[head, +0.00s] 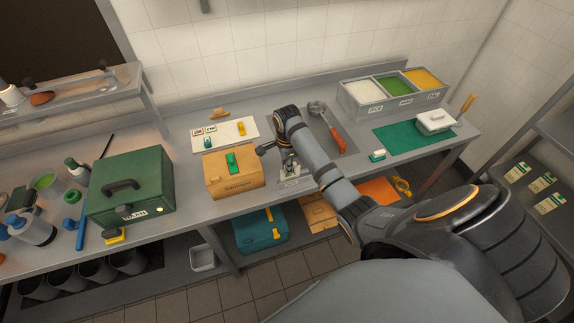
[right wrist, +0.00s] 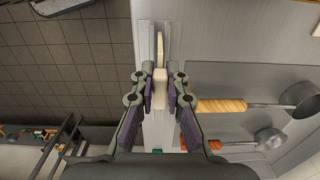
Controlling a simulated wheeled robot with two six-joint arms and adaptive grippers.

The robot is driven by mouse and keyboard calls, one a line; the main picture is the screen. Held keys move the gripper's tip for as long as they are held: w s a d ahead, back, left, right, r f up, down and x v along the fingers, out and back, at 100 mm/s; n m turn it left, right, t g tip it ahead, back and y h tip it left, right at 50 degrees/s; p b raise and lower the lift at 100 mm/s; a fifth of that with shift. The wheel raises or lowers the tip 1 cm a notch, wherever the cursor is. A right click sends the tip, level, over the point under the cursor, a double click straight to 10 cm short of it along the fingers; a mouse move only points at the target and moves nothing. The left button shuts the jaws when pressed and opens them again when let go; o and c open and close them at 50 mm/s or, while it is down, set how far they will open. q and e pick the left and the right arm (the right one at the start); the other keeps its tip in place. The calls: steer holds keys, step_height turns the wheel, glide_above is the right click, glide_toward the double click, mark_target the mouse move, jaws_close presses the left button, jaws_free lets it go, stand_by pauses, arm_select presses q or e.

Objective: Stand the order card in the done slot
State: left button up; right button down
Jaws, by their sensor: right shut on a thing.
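My right gripper (head: 288,168) points down over the counter's front edge in the head view. In the right wrist view its fingers (right wrist: 160,92) are shut on a narrow cream piece, which I take to be the order card (right wrist: 160,68), seen edge-on. A pale grey holder with a small label (head: 295,183) lies right under the gripper. A light grey strip, apparently the same holder, runs below the card in the right wrist view (right wrist: 148,130). I cannot tell whether the card touches it or sits in a slot. My left gripper is not in view.
A wooden box (head: 235,180) stands just left of the gripper, with a green case (head: 130,190) farther left. A ladle with an orange handle (head: 338,141) lies close right. A white board (head: 229,137) with small cards lies behind the box. Topping bins (head: 372,108) stand back right.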

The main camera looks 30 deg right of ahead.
steer(key=shift+f, duration=0.8)
steer(key=c, duration=1.3)
jaws_free()
steer(key=shift+r+p, duration=0.55)
steer(key=shift+r, duration=1.25)
steer(key=shift+s+r, duration=0.1)
steer(key=shift+r, duration=2.15)
